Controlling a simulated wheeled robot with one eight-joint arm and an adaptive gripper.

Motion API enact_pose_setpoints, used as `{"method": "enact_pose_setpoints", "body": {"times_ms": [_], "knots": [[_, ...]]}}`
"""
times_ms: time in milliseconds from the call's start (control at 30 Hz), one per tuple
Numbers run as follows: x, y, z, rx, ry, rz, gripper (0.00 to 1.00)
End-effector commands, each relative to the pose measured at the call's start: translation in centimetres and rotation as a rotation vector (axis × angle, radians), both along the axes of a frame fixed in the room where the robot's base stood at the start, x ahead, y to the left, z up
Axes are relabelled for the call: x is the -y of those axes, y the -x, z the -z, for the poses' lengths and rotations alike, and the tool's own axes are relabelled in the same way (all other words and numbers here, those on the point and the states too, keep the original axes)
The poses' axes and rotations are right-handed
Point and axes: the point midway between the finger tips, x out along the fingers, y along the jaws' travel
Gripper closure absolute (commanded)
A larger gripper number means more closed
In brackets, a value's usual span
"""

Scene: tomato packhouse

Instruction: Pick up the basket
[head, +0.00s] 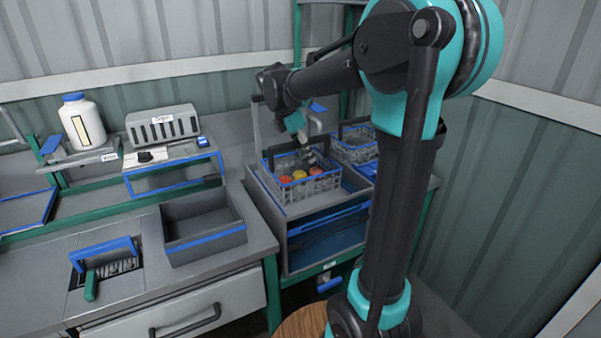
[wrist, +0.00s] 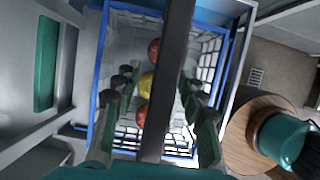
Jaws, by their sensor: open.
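The basket (head: 312,188) is a grey lattice crate with a blue rim and a dark raised handle. It stands on the grey counter in the middle of the head view, with red and yellow tomatoes (head: 285,179) inside. My gripper (head: 303,128) is above it, partly hidden by my own arm. In the wrist view I look down into the basket (wrist: 103,62). Its dark handle (wrist: 176,50) runs top to bottom across the middle. My gripper (wrist: 158,88) is open, with fingers on both sides of the handle. Contact with the handle cannot be told.
A second similar basket (head: 360,152) stands close behind, to the right. An open grey bin (head: 205,243) with a blue strip is on the left counter. A scale-like device (head: 170,160), a grey slotted box (head: 162,125) and a white jar (head: 83,122) stand further back left.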

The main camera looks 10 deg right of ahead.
Motion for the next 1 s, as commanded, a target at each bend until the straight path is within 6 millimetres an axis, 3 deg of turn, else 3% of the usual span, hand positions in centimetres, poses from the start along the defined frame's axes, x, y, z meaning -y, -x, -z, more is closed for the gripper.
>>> {"method": "enact_pose_setpoints", "body": {"times_ms": [700, 1000], "knots": [[-0.01, 0.00, 0.49, 0.000, 0.000, 0.000, 0.59], [-0.02, 0.01, 0.48, 0.000, 0.000, 0.000, 0.96]]}}
